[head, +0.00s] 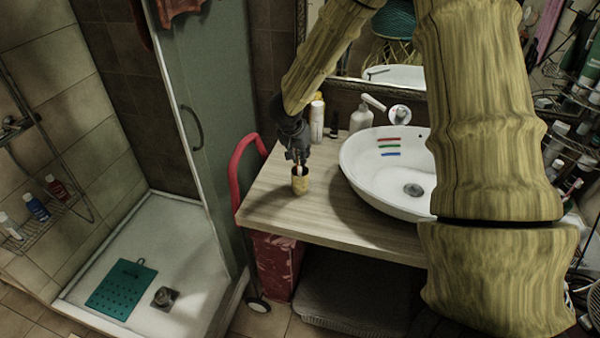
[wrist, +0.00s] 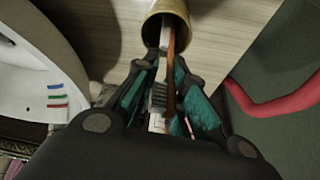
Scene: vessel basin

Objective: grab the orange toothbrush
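A small tan cup (head: 300,185) stands near the front left of the wooden counter; it also shows in the wrist view (wrist: 166,8). An orange toothbrush (wrist: 171,62) stands up out of the cup, its head end toward me. A white toothbrush with dark bristles (wrist: 158,95) stands close beside it, on its left in the wrist view. My gripper (head: 299,160) points down just above the cup. Its teal-padded fingers (wrist: 166,62) lie on either side of both brushes, close to them. I cannot tell whether the fingers touch either handle.
A white basin (head: 365,180) with red, green and blue stripes inside is right of the cup. Bottles (head: 317,118) and a faucet (head: 372,103) stand behind. A red handle rail (head: 238,165) rises at the counter's left end.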

